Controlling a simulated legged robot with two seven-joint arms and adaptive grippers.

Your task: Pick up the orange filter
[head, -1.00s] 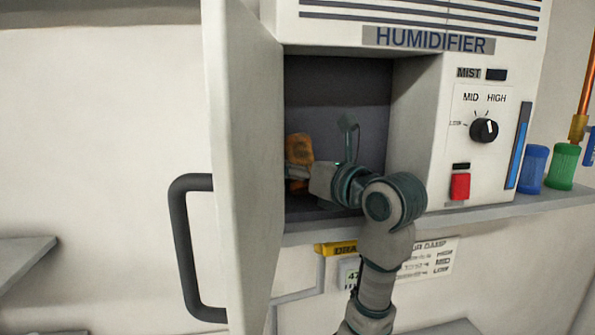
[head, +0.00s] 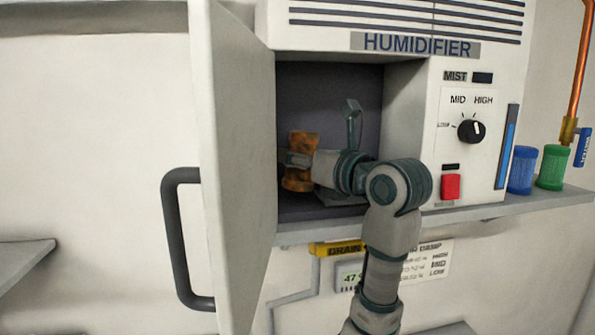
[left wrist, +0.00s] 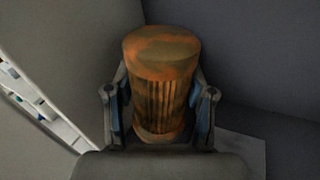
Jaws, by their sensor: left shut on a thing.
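The orange filter (head: 299,146) is a rusty-looking ribbed cylinder inside the open compartment of the humidifier (head: 350,225). In the left wrist view the filter (left wrist: 162,85) stands between the two fingers, its wide cap facing me. My left gripper (head: 300,160) reaches into the compartment and is shut on the filter, with a finger on each side of its body. The gripper also shows in the left wrist view (left wrist: 160,110). Part of the filter is hidden behind the gripper in the head view. My right gripper is in neither view.
The compartment's door (head: 232,165) stands open on the left, close to my arm, with a dark handle (head: 172,240). A blue filter (head: 522,170) and a green filter (head: 553,167) stand on the shelf (head: 540,203) at right. A red button (head: 450,187) is beside the opening.

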